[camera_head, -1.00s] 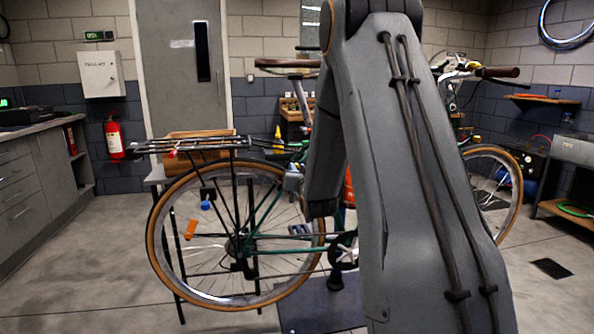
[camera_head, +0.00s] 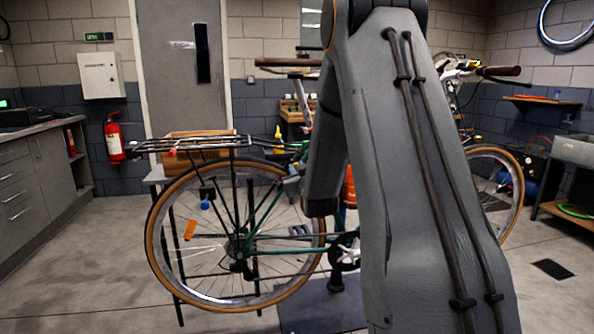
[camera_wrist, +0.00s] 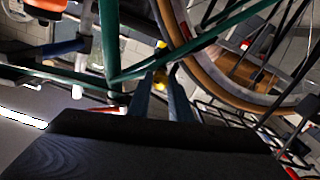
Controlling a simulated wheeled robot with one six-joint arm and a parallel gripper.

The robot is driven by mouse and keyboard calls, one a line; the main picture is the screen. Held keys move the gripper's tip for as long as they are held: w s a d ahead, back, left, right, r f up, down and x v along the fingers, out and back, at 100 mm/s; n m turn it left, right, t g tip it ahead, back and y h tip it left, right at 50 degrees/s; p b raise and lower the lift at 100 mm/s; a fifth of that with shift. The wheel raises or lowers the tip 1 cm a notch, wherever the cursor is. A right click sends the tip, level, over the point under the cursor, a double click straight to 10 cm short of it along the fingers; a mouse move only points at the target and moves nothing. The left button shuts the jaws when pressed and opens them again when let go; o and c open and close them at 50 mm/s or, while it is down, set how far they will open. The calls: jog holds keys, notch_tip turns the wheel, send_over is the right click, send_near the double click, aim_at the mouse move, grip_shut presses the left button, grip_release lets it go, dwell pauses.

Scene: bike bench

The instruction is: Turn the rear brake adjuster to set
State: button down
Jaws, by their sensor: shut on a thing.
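The bicycle's rear wheel (camera_head: 153,232) stands upright left of my arm in the head view, with a green frame. In the wrist view, my gripper (camera_wrist: 161,78) has its two narrow fingers close to the green frame tubes (camera_wrist: 108,35) and the tan-rimmed rear wheel (camera_wrist: 190,65). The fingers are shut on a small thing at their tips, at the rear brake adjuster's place. The adjuster itself is too small and dark to make out, and its setting cannot be read. In the head view my arm hides the middle of the bike and most of the gripper.
A black rear rack (camera_head: 190,144) juts out above the wheel, close to the fingers. A wooden box (camera_head: 185,158) is behind it. A grey cabinet (camera_head: 40,190) lines the left wall, with a red extinguisher (camera_head: 114,137) beside it. The floor at lower left is clear.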

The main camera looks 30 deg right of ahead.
jog(key=c, duration=1.6)
grip_release()
jog(key=v, duration=0.7)
jog(key=shift+s+a+r, duration=0.1)
jog(key=shift+s+a, duration=0.05)
jog(key=shift+s, duration=0.25)
